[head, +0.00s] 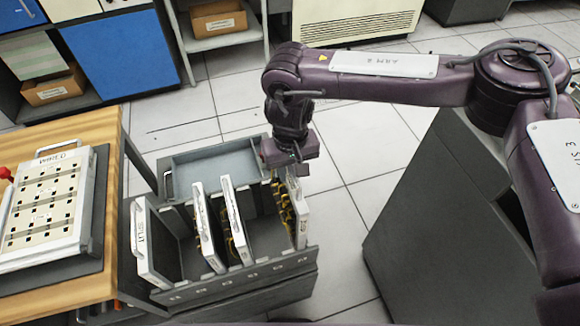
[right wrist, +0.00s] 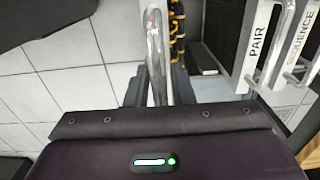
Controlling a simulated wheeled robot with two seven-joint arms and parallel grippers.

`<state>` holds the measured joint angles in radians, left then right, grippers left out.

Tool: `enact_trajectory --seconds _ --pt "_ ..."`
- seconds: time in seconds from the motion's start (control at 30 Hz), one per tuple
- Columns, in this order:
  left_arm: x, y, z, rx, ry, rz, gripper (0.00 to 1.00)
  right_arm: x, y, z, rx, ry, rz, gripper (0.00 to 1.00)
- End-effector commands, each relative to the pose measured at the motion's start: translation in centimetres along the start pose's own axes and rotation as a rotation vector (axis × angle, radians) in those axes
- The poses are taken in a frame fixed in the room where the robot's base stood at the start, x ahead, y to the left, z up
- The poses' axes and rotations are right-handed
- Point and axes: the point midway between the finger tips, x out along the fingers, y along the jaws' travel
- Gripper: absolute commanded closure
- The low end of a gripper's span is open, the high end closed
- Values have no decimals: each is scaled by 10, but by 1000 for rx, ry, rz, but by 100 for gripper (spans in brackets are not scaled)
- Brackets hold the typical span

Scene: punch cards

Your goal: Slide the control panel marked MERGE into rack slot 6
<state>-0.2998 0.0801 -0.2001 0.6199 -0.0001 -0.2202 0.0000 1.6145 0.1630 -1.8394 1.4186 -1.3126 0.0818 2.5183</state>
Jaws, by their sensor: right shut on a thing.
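A white-faced control panel (head: 298,212) with yellow-and-black wiring stands upright at the right end of the grey rack (head: 235,278). Its marking cannot be read. My right gripper (head: 286,168) is above its far end, shut on its handle. In the right wrist view the silver handle (right wrist: 156,60) runs between the fingers, with wiring beside it. The panel's lower part is inside the rack; whether it is fully seated cannot be told. The slot marks on the rack's front edge are too small to read. My left gripper is out of view.
Panels marked PAIR (right wrist: 256,42) and SEQUENCE (right wrist: 299,38) stand beside the held one. Another panel (head: 148,245) is at the rack's left end. An empty grey tray (head: 215,165) adjoins the rack. A wooden table (head: 98,128) with a large panel (head: 45,215) is left.

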Motion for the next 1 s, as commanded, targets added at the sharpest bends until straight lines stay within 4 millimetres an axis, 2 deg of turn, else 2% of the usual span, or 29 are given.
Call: enact_trajectory --seconds 0.73,1.0 --pt "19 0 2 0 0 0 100 34 -1 -2 0 5 -3 100" --pt "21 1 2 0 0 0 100 38 -1 -2 0 6 -3 100"
